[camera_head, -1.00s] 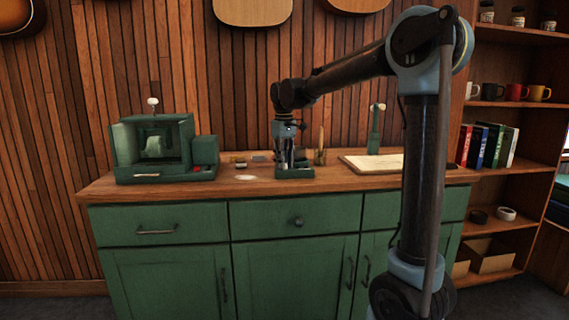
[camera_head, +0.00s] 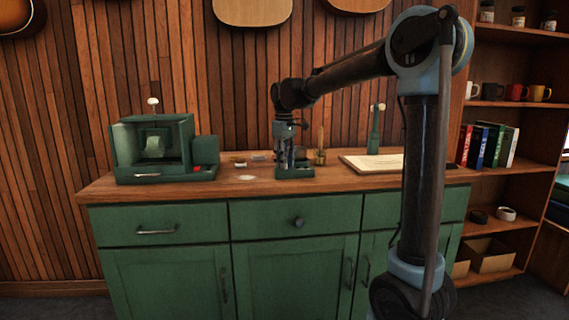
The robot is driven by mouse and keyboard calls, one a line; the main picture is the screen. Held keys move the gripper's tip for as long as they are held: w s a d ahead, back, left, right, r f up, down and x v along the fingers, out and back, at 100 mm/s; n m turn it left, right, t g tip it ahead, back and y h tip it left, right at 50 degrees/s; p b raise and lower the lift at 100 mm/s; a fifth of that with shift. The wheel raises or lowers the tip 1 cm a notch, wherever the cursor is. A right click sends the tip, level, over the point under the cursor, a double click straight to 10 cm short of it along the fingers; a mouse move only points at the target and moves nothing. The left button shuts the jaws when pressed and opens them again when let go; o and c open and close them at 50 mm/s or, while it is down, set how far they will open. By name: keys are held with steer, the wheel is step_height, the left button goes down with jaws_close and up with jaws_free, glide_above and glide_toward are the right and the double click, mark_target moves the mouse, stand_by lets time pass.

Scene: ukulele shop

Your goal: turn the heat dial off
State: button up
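My gripper (camera_head: 288,163) points straight down from the end of my arm, over a small dark green unit (camera_head: 296,174) on the wooden counter (camera_head: 331,178). The fingertips are at or just above the unit's top, and I cannot tell whether they touch it. They are too small and dark to show whether they are open or shut. No heat dial can be made out clearly; my gripper covers part of the unit. A larger green machine (camera_head: 124,150) with an open front stands at the left. A small red part (camera_head: 198,169) shows on its right side.
Small items (camera_head: 239,162) lie between the machine and my gripper. A brass-coloured upright piece (camera_head: 320,147) stands close to my gripper's right. Farther right are a pale board (camera_head: 374,163) and a green post (camera_head: 376,130). The counter's front strip is mostly clear.

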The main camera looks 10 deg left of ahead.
steer(key=shift+o, duration=0.6)
steer(key=shift+r, duration=0.1)
step_height(320, 180, up, 12)
stand_by(0.4)
steer(key=s+d+f+m+t, duration=0.1)
steer(key=s+d+f+m, duration=0.35)
steer(key=d, duration=0.65)
steer(key=s+d+f+m, duration=0.1)
steer(key=s+d+f, duration=0.55)
steer(key=d, duration=0.45)
steer(key=s+d+f+m, duration=0.2)
steer(key=s+d+f, duration=0.2)
steer(key=s+f, duration=0.2)
steer(key=s+d+f+m, duration=0.2)
steer(key=s+d+f, duration=0.2)
steer(key=s+f, duration=0.2)
steer(key=s+d+f+m+t, duration=0.1)
steer(key=s+d+f, duration=0.3)
steer(key=f, duration=0.5)
steer(key=shift+s+d+f+m, duration=0.2)
steer(key=shift+s+f+m, duration=0.2)
steer(key=shift+s+m, duration=0.55)
